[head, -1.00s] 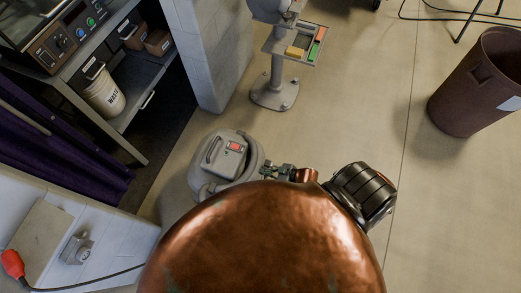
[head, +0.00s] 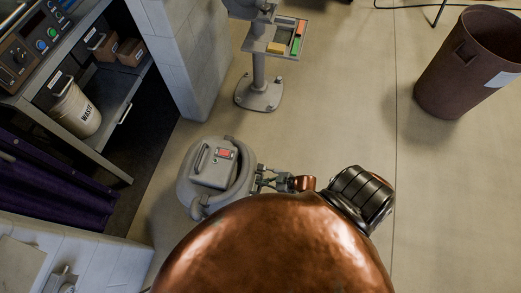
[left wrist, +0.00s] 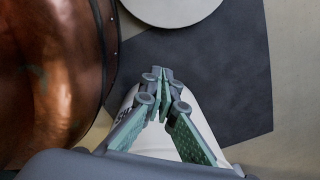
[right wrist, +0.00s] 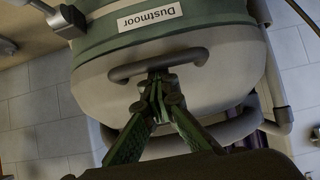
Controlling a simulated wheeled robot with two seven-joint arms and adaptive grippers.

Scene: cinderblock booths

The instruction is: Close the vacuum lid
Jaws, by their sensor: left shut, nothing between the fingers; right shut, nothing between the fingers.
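The vacuum (head: 213,166) is a grey canister on the floor, left of my right gripper in the head view. Its top lid (head: 208,178) carries a handle and a red switch. A dark crescent shows along the lid's right side; I cannot tell whether the lid is fully seated. In the right wrist view the vacuum body (right wrist: 225,65) has a green band, a "Dustmoor" label and a dark bar handle (right wrist: 130,70). My right gripper (right wrist: 158,82) is shut and empty at this handle; contact is unclear. My left gripper (left wrist: 158,78) is shut and empty, away from the vacuum.
A post stand with a small tray (head: 275,40) stands behind the vacuum, near a block wall (head: 180,50). A brown bin (head: 468,65) is at the right. A shelf with a waste bucket (head: 78,108) is at the left. Floor between stand and bin is clear.

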